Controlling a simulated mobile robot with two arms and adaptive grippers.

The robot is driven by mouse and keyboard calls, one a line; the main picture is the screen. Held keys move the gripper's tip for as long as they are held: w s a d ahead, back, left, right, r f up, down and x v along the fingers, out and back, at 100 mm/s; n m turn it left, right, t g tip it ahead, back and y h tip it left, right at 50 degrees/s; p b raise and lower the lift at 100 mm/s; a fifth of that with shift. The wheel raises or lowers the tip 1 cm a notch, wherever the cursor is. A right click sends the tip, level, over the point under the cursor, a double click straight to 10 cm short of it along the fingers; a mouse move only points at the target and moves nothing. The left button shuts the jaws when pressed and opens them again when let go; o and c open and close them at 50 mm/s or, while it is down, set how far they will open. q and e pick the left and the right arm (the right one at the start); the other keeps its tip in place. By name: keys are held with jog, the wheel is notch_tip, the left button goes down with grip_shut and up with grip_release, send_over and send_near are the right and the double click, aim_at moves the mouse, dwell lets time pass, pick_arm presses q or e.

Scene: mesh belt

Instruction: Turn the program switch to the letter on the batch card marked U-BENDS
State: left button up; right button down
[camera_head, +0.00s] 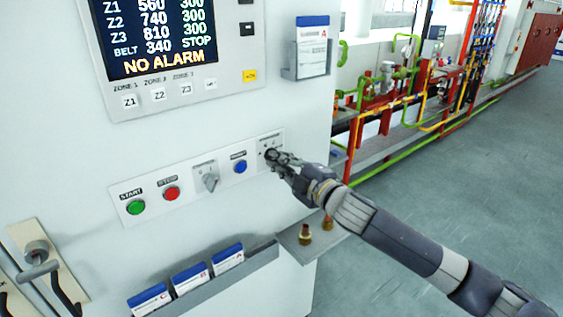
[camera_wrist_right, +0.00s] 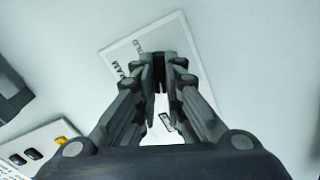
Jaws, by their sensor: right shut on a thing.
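My right gripper (camera_head: 275,158) reaches in from the right and is shut on the dark knob at the right end of the control strip (camera_head: 127,205). The fingers hide most of this knob. In the right wrist view the closed fingers (camera_wrist_right: 161,88) stand over its white plate (camera_wrist_right: 125,52), whose lettering is only partly readable. A grey rotary switch (camera_head: 210,182) sits left of the blue button; its small letters cannot be read. Several blue-topped batch cards stand in the lower rack (camera_head: 262,254), and another card (camera_head: 312,45) is in an upper holder. Their small print is unreadable. My left gripper is out of view.
The strip also has a green button (camera_head: 135,207), a red button (camera_head: 171,193) and a blue button (camera_head: 239,167). A display (camera_head: 150,35) above reads NO ALARM. Brass fittings (camera_head: 305,234) stand on a small shelf.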

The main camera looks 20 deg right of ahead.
jog(key=c, duration=1.7)
grip_release()
jog(key=shift+s, duration=0.1)
jog(key=v, duration=1.1)
jog(key=shift+s+d, duration=0.15)
jog(key=shift+s, duration=0.25)
jog(key=shift+f, duration=0.1)
